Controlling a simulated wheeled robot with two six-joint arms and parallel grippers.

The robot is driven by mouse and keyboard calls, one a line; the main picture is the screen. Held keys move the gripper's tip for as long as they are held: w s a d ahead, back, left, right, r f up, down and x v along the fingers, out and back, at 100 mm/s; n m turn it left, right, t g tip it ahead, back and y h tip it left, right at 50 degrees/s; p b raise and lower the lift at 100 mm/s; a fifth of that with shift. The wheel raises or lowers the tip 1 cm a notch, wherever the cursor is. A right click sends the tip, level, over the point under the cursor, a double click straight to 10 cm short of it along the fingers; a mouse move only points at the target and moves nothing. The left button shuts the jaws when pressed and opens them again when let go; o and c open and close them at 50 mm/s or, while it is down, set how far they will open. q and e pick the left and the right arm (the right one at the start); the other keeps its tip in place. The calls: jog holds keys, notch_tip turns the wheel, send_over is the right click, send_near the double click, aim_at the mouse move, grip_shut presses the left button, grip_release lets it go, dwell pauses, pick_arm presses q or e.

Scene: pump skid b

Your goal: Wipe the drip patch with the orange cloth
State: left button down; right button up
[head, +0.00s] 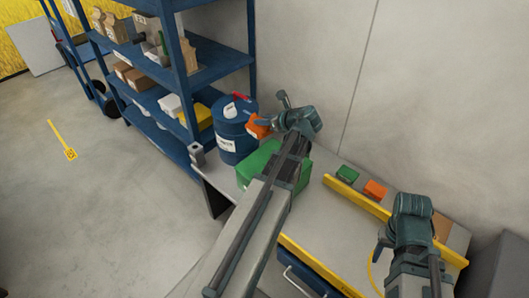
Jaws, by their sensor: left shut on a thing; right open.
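My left gripper (270,122) is shut on an orange piece (257,127), which looks like the orange cloth. It holds it up beside the blue drum (236,135), at the far left end of the workbench (332,218). Whether the cloth touches the drum I cannot tell. My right gripper (412,205) is open over the right part of the bench; its fingertips are hard to make out. No drip patch can be clearly made out; my arms hide parts of the bench.
A green box (262,160) stands under my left arm. A small green block (347,174) and an orange block (375,190) lie behind a yellow rail (356,198). A blue shelf rack (204,72) with boxes stands at the left.

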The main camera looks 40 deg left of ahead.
pick_arm(q)
notch_tip(320, 180, down, 9)
jog(key=w+n+g+b, duration=0.1)
jog(key=b, duration=0.6)
jog(key=shift+d, duration=0.15)
pick_arm(e)
notch_tip(320, 180, down, 9)
pick_arm(q)
jog(key=shift+f, duration=0.1)
pick_arm(e)
jog(key=shift+f, duration=0.15)
